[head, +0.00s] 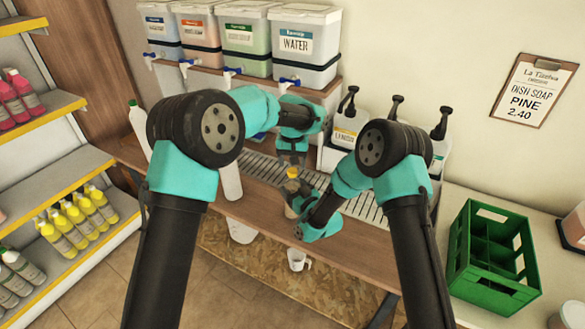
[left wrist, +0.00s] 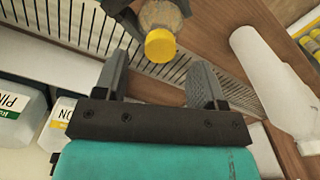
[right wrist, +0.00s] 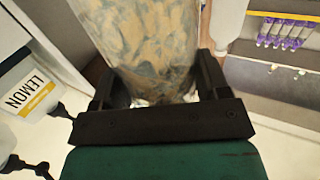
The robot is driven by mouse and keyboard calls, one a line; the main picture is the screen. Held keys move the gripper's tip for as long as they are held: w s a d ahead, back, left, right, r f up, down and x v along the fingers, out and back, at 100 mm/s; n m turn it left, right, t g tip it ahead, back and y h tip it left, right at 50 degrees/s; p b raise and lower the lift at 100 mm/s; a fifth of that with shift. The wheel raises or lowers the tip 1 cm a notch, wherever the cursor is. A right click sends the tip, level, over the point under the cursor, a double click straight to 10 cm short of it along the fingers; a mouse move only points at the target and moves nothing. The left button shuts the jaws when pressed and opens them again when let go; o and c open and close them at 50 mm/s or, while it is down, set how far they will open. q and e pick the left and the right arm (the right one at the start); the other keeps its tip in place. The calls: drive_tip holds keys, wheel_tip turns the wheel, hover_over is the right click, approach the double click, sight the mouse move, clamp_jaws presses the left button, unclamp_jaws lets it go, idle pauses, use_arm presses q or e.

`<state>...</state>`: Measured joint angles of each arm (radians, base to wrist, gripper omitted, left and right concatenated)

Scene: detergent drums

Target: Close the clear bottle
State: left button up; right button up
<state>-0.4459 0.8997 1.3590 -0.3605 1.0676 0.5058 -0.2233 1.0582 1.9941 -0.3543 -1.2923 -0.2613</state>
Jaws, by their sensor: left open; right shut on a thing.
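The clear bottle (head: 290,211) stands near the counter's front, upright as far as I can tell, with a yellow cap (head: 292,172) at its top. My right gripper (right wrist: 158,85) is shut on the bottle, whose see-through body (right wrist: 145,38) fills the upper middle of the right wrist view. My left gripper (head: 292,160) is open just above the cap. In the left wrist view the yellow cap (left wrist: 160,45) lies between the lines of the open fingers, apart from both. Whether the cap is tight cannot be told.
A slatted drain grate (head: 262,168) runs along the wooden counter behind the bottle. A white bottle (head: 230,180) is left of it. Pump bottles (head: 347,128) and drums with taps (head: 302,45) stand behind. A green crate (head: 495,255) is at right, a white jug (head: 298,259) below.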

use_arm(q)
wheel_tip(320, 180, up, 8)
drive_tip(key=shift+r, duration=0.25)
use_arm(e)
drive_tip(key=o, duration=1.8)
drive_tip(key=v, duration=1.7)
drive_tip(key=shift+d, duration=0.2)
use_arm(q)
drive_tip(key=shift+f, duration=0.1)
use_arm(e)
drive_tip(key=shift+s, duration=0.15)
